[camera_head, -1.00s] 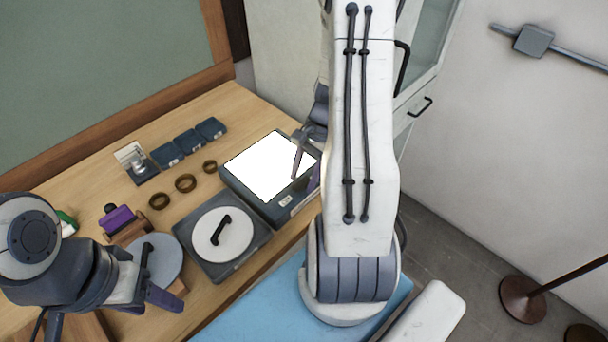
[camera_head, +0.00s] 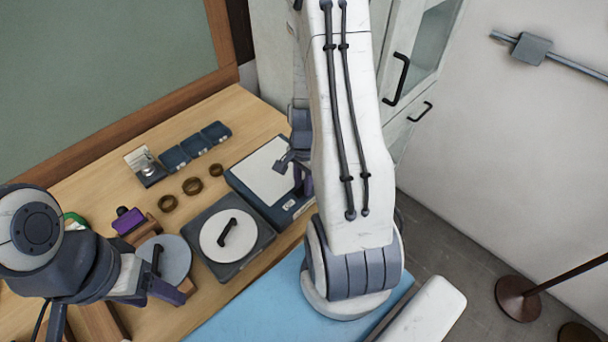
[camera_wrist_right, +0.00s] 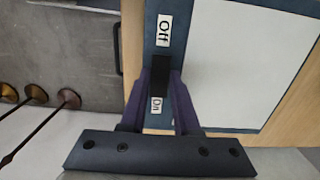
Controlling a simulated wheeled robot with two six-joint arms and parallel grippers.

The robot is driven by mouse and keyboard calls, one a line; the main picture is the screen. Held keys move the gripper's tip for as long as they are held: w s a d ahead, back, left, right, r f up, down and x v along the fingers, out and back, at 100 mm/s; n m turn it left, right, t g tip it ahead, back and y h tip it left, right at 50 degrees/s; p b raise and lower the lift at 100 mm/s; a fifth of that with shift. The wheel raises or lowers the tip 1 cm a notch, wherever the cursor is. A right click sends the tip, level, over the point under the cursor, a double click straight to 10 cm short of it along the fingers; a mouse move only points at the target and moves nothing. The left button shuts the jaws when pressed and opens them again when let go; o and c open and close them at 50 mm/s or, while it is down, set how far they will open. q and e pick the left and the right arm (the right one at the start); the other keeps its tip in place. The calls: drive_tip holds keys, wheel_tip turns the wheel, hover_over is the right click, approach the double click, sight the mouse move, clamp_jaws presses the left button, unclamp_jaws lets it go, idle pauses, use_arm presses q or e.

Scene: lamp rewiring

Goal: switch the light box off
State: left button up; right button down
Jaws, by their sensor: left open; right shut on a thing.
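The light box (camera_head: 268,172) stands on the table, and its panel is now unlit and pale grey. In the right wrist view its panel (camera_wrist_right: 240,60) fills the right side. Its black switch (camera_wrist_right: 161,70) sits between the Off label (camera_wrist_right: 165,30) and the On label (camera_wrist_right: 156,105). My right gripper (camera_wrist_right: 163,82) is shut on the switch; its fingers partly hide it. In the head view my right gripper (camera_head: 296,172) is at the box's right edge, partly behind my arm. My left gripper (camera_head: 115,305) is open and empty at the lower left.
A dark square base with a white disc (camera_head: 220,240) stands in front of the light box. Several brown rings (camera_head: 193,186) and dark boxes (camera_head: 196,146) lie to the left. A purple block (camera_head: 128,220) is near my left arm. A cabinet (camera_head: 395,80) stands behind at right.

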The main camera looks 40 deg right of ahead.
use_arm(q)
drive_tip(key=shift+r, duration=0.25)
use_arm(e)
drive_tip(key=c, duration=0.6)
unclamp_jaws()
drive_tip(key=shift+c, duration=0.2)
drive_tip(key=shift+r, duration=0.1)
use_arm(q)
drive_tip(key=shift+f, duration=0.1)
use_arm(e)
wheel_tip(320, 180, up, 10)
drive_tip(key=shift+d+r, duration=0.15)
drive_tip(key=s+a+r+n+b, duration=0.1)
drive_tip(key=a+r+n, duration=0.1)
drive_tip(key=a+n, duration=0.55)
drive_tip(key=a+r+n+b, duration=0.15)
drive_tip(key=a+n, duration=0.35)
drive_tip(key=a, duration=0.6)
use_arm(q)
wheel_tip(320, 180, down, 2)
drive_tip(key=shift+f, duration=0.15)
use_arm(e)
drive_tip(key=s+a+r+n, duration=0.3)
drive_tip(key=s+a+n, duration=0.6)
drive_tip(key=n, duration=0.3)
drive_tip(key=shift+s+a+r, duration=0.15)
drive_tip(key=shift+s, duration=0.55)
